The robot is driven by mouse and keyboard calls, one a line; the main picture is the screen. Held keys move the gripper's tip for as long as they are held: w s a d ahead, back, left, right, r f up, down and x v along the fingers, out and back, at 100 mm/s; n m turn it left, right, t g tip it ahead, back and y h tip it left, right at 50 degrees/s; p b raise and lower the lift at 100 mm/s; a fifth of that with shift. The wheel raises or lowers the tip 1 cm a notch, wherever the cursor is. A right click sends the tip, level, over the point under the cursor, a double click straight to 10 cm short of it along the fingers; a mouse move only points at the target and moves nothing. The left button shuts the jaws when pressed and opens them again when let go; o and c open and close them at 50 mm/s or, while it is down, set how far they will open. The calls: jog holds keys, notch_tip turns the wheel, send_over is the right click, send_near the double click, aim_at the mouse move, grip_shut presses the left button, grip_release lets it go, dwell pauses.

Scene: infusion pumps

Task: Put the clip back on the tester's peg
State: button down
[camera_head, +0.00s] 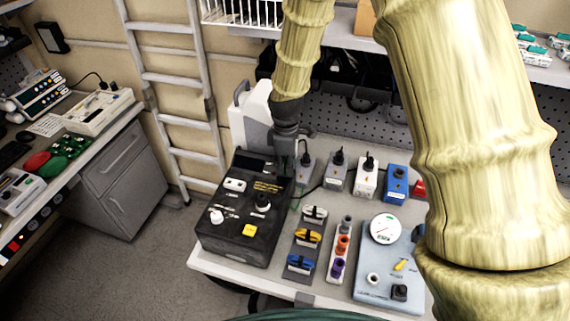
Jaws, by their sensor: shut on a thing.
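The black tester (230,232) stands at the left end of the white bench, with white knobs, a dark knob and a yellow button on its top. My gripper (289,172) points down at the tester's back right edge, beside the grey block. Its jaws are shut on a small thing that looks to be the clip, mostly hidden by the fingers. Thin green traces show just below the jaws. I cannot make out the peg, or whether the clip touches it.
Right of the tester are coloured connectors (303,238), a strip of coloured sockets (341,245) and a blue-grey gauge box (385,275). Several small boxes with black plugs, including a blue one (396,184), line the back. My pale arm covers the right side.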

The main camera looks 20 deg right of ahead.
jog(key=shift+w+d+r+p, duration=0.15)
jog(key=shift+d+r+p, duration=0.05)
jog(key=shift+r+p, duration=0.35)
jog(key=shift+a+r+p, duration=0.1)
jog(key=shift+r+p, duration=0.8)
jog(key=shift+r, duration=0.95)
